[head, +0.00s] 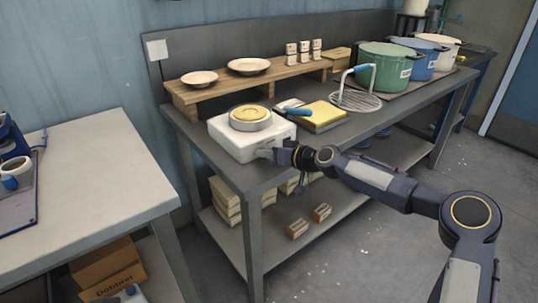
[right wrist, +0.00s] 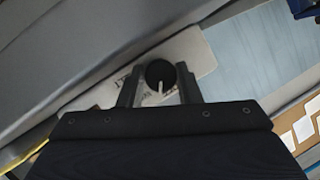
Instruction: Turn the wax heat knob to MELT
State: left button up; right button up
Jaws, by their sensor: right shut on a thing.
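The wax heater (head: 229,144) is a white box near the front left corner of the grey bench, with a round pan of yellow wax (head: 250,113) on top. Its knob (right wrist: 160,73) is round and black with a pale pointer line that points toward the bottom of the right wrist view. My right gripper (head: 268,149) is at the heater's front. In the right wrist view my right gripper (right wrist: 158,86) has one finger on each side of the knob, shut on it. Dark lettering shows beside the knob, partly hidden and too small to read surely. My left gripper is out of view.
A yellow block on a board with a blue-handled tool (head: 297,111) lies right of the heater. A wire rack (head: 356,101) and several pots (head: 382,68) stand farther right. A wooden shelf (head: 215,94) with two plates is behind. Open floor lies in front.

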jog(key=o, duration=1)
jog(key=v, duration=0.7)
jog(key=shift+s+d+r+b, duration=0.15)
jog(key=shift+s+d+b, duration=0.1)
jog(key=shift+d+b, duration=0.05)
jog(key=shift+c, duration=0.2)
